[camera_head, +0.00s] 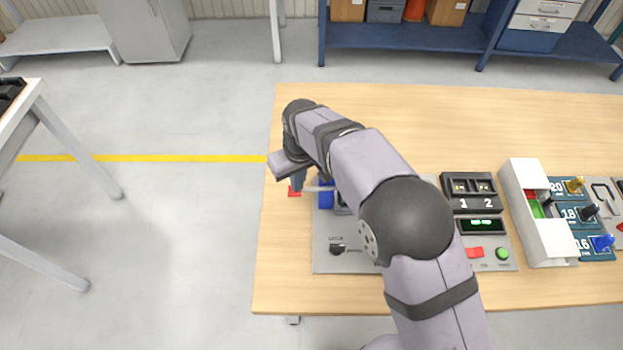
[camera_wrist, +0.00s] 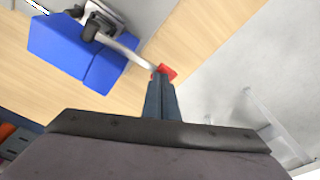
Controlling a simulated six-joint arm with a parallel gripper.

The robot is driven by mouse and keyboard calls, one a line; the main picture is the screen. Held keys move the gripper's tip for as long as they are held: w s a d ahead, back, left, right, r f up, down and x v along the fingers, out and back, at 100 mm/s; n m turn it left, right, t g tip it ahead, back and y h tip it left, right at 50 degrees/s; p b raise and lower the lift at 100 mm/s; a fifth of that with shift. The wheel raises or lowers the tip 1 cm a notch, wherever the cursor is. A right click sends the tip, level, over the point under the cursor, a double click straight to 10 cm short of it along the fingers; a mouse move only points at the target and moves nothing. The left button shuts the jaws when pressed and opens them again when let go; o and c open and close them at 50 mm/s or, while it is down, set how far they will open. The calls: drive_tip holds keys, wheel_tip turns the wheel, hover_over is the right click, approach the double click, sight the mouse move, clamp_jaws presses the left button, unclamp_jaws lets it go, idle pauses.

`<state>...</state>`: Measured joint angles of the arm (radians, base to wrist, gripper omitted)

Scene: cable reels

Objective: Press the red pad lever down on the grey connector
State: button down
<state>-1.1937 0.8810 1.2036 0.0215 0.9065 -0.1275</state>
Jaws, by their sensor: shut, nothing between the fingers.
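The red pad (camera_head: 294,192) sits at the end of a pale lever rod, left of a blue block (camera_head: 325,196). In the wrist view the red pad (camera_wrist: 167,71) shows just beyond my fingertips, and the rod (camera_wrist: 128,51) runs from it to a grey metal part (camera_wrist: 105,14) by the blue block (camera_wrist: 68,48). I cannot tell whether this part is the grey connector. My gripper (camera_head: 297,187) is shut and empty, its fingers pointing down at the pad. In the wrist view the fingertips (camera_wrist: 160,80) overlap the pad's near edge; contact is unclear.
A grey panel (camera_head: 330,255) with a black knob lies under my arm, which hides much of it. To the right are a unit marked 1 and 2 (camera_head: 470,192), a white holder (camera_head: 522,200) and coloured plugs. The table (camera_head: 275,270) is bare at left and behind.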

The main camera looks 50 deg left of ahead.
wheel_tip(320, 180, up, 12)
drive_tip(key=p, duration=0.9)
